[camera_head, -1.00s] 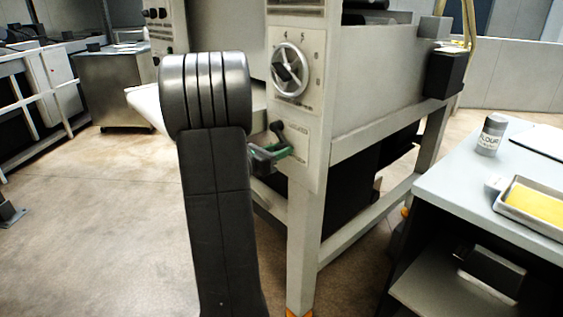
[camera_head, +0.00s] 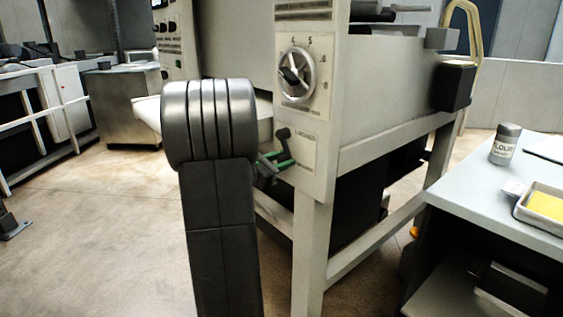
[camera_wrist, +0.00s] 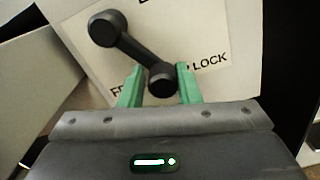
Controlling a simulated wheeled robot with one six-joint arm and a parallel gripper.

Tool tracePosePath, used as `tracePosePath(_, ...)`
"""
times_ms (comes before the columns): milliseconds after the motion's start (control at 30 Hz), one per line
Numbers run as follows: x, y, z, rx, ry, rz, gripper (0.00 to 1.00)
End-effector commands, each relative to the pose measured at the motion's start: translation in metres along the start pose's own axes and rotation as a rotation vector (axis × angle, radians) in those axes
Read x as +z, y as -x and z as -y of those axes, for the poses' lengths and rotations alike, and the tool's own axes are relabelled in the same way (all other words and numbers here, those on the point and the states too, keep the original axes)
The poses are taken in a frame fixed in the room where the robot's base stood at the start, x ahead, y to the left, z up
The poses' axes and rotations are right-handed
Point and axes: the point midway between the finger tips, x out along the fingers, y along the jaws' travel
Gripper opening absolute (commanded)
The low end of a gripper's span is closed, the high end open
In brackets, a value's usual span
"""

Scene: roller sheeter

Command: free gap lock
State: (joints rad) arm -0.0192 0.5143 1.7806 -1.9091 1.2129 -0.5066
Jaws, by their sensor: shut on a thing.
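The gap lock lever (camera_wrist: 130,50) is a short black crank with a round knob at each end, on a pale label plate. The plate reads LOCK at right and a partly hidden word starting with F at left. The lever slants from upper left to lower right in the wrist view. My gripper (camera_wrist: 160,84) has green fingers on either side of its lower knob and is shut on it. In the head view the lever (camera_head: 283,136) sits low on the machine's front panel, with my gripper (camera_head: 278,163) at its lower end, partly hidden by my arm.
A gap dial (camera_head: 297,75) is above the lever on the roller sheeter (camera_head: 385,75). At right, a table (camera_head: 465,185) holds a flour shaker (camera_head: 505,143) and a tray (camera_head: 527,212) with a yellow sheet. Open floor lies at left.

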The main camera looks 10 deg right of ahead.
Motion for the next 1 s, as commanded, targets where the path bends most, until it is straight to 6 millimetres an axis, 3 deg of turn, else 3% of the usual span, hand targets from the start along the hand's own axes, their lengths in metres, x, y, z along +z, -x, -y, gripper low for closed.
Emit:
tracePosePath(100,0.001,-0.001,0.003,-0.009,-0.004,0.002,0.00)
tracePosePath(133,0.001,-0.001,0.003,-0.009,-0.004,0.002,0.34)
tracePosePath(200,0.001,-0.001,0.003,-0.008,-0.003,0.001,0.46)
tracePosePath(600,0.000,0.007,0.000,-0.002,0.000,-0.001,0.46)
tracePosePath(1000,0.001,0.081,-0.001,0.001,0.002,-0.001,0.46)
